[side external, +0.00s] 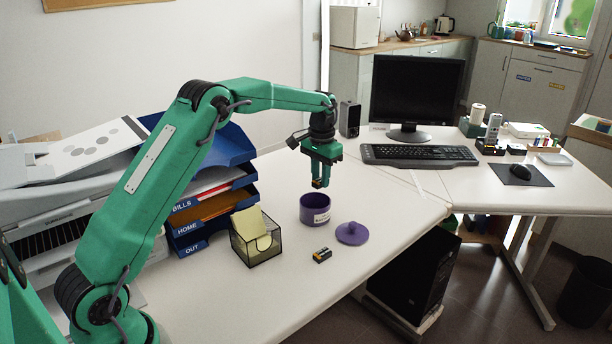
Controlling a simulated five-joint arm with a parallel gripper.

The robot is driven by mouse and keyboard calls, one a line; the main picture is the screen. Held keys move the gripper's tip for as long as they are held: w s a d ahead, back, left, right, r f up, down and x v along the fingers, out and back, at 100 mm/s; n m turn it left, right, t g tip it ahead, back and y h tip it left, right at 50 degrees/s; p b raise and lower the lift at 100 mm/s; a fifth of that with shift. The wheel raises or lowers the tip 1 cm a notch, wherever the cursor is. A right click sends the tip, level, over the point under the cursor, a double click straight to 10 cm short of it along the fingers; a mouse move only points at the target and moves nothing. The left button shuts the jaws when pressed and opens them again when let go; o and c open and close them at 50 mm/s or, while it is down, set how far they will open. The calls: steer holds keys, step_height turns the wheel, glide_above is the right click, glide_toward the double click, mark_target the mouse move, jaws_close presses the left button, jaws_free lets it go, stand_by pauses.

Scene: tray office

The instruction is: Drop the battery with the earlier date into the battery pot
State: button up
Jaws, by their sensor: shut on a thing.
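My green gripper (320,178) is shut on a small battery (318,183), holding it above the pot, near its far rim in the picture. The battery's lower end looks dark with a copper tint; its date is too small to read. The purple battery pot (315,212) stands upright and open on the white table, with a pale label on its side. A second battery (322,255), dark with a yellowish part, lies on the table in front of the pot. Its date cannot be read either.
The purple lid (352,233) lies on the table right of the pot. A black mesh holder with yellow notes (257,245) stands left of the pot, beside blue letter trays (190,243). A keyboard (418,155) and monitor stand behind. The table's front edge is close to the lid.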

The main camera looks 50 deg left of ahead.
steer(key=shift+a, duration=0.2)
steer(key=shift+f, duration=0.1)
steer(key=shift+f, duration=2.95)
steer(key=o, duration=1)
steer(key=shift+o, duration=0.2)
